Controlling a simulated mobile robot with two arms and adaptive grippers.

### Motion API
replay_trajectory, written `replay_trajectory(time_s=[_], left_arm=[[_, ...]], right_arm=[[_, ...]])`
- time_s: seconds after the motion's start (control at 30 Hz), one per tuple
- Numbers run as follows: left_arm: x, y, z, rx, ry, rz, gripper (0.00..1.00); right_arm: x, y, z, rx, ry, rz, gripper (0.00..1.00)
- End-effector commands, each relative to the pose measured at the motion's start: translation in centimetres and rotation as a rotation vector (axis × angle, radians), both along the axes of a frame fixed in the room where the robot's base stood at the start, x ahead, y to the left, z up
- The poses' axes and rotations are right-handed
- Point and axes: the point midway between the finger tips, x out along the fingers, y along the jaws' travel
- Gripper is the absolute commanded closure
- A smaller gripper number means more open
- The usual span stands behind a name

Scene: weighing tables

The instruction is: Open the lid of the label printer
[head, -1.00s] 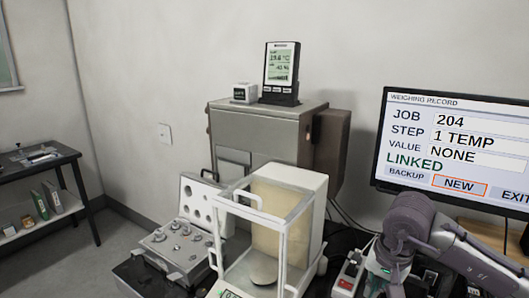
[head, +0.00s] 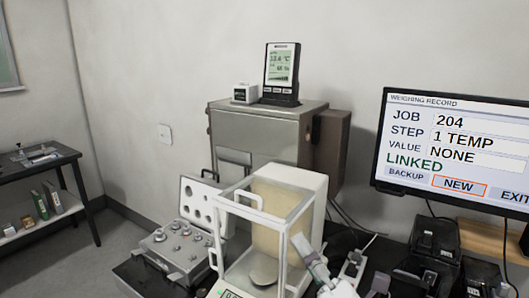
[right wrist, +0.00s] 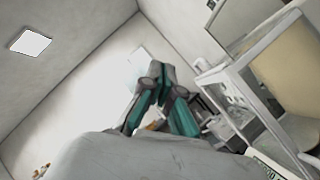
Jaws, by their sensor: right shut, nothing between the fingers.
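A black box-shaped device (head: 435,240), which looks like the label printer, stands on the right of the table below the monitor. Its lid looks down, but the view is too small to be sure. My right gripper (head: 304,245) is by the right side of the glass-sided balance, well left of that device. In the right wrist view its dark and teal fingers (right wrist: 164,80) are shut together with nothing between them. The printer cannot be made out in the wrist view. My left gripper is not in view.
The balance (head: 318,200) stands close to my right arm and also shows in the wrist view (right wrist: 243,95). The monitor (head: 455,150) is behind the black device. A second black device (head: 482,277) sits at front right. An open weight case (head: 178,250) is left.

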Motion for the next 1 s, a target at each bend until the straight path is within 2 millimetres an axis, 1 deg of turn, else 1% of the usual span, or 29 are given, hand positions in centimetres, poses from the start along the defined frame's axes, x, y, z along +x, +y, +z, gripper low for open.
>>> replay_trajectory(time_s=[0.03,0.07,0.1,0.17,0.2,0.27,0.3,0.37,0.4,0.47,0.5,0.6,0.67,0.7,0.87,0.9,0.93,1.0], left_arm=[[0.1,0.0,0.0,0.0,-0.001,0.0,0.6],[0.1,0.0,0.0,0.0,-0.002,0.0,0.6],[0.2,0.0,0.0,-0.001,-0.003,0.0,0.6],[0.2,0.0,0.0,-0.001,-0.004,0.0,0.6],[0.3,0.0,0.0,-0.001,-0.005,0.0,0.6],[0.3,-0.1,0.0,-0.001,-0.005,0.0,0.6],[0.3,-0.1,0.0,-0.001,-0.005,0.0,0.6],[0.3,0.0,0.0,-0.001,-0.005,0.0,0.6],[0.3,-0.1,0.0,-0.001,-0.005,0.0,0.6],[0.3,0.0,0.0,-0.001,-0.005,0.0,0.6],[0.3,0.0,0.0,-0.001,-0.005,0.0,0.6],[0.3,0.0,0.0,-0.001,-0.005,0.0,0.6],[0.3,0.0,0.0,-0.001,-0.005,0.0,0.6],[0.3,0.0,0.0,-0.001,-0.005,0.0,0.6],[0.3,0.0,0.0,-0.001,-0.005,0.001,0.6],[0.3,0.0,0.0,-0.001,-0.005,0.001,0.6],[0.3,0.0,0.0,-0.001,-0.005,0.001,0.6],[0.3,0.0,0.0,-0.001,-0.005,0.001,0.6]], right_arm=[[0.8,-2.7,-2.5,0.171,0.188,-0.06,1.0],[1.2,-4.2,-4.1,0.274,0.3,-0.098,1.0],[1.5,-6.2,-6.6,0.398,0.438,-0.149,1.0],[1.1,-8.6,-10.5,0.569,0.627,-0.227,1.0],[0.4,-10.0,-13.1,0.675,0.746,-0.279,1.0],[-1.1,-11.7,-17.2,0.824,0.916,-0.362,1.0],[-2.5,-12.5,-19.7,0.915,1.02,-0.419,1.0],[-4.9,-13.5,-23.1,1.036,1.16,-0.503,1.0],[-6.4,-13.9,-25.0,1.105,1.241,-0.556,1.0],[-8.7,-14.2,-27.2,1.188,1.341,-0.627,1.0],[-10.2,-14.4,-28.5,1.237,1.401,-0.671,1.0],[-13.6,-14.5,-30.9,1.337,1.526,-0.775,1.0],[-15.6,-14.4,-32.0,1.386,1.59,-0.832,1.0],[-16.9,-14.4,-32.7,1.417,1.629,-0.871,1.0],[-21.8,-14.1,-34.5,1.519,1.772,-1.021,1.0],[-23.1,-13.9,-34.9,1.539,1.806,-1.06,1.0],[-23.1,-13.9,-35.6,1.543,1.815,-1.071,1.0],[-22.3,-13.8,-37.7,1.534,1.814,-1.074,1.0]])
